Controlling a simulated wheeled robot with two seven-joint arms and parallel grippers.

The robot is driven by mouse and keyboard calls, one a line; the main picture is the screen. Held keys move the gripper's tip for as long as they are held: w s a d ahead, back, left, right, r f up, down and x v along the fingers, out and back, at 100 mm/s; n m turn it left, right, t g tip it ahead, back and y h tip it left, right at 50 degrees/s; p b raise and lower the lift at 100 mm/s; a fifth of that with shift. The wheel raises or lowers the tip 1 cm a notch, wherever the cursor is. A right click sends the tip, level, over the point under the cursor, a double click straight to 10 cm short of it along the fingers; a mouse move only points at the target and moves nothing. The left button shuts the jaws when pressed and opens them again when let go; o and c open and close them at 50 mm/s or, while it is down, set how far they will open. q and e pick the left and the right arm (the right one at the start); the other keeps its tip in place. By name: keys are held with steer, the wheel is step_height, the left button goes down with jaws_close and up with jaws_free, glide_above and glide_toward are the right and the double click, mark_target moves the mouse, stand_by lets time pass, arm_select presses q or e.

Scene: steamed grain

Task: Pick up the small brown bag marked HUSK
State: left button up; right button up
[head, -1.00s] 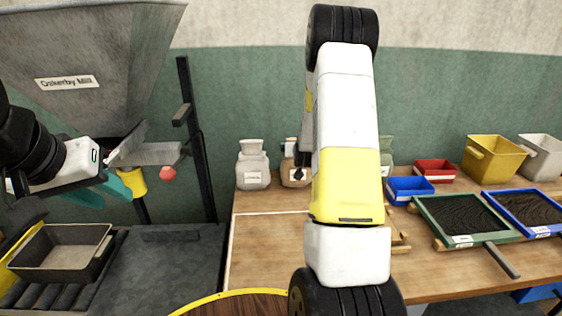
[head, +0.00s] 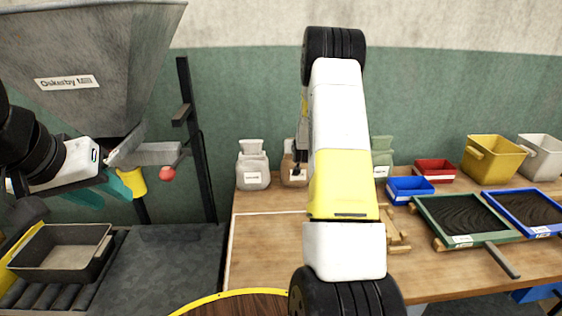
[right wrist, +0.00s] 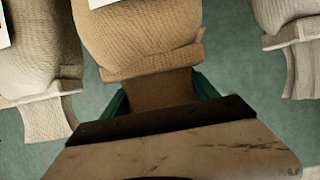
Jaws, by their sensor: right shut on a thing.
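The small brown bag (head: 292,178) stands at the back of the wooden bench in the head view, partly behind my right arm. In the right wrist view the brown bag (right wrist: 140,35) appears upside down, with a corner of a pale label at the top edge; no marking is readable. My right gripper (right wrist: 160,97) is shut on the bag's neck, with a teal finger at either side. I cannot tell whether the bag is clear of the bench. My left gripper (head: 103,191) is open and empty below the mill hopper, far from the bag.
A pale bag (head: 253,168) stands left of the brown one and a greenish bag (head: 381,158) right of it. Blue (head: 409,189) and red (head: 434,172) bins and dark-filled trays (head: 466,216) occupy the right. The bench's left front (head: 265,250) is clear.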

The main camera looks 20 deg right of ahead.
jaws_close()
steer(key=shift+r, duration=0.2)
steer(key=shift+r, duration=0.1)
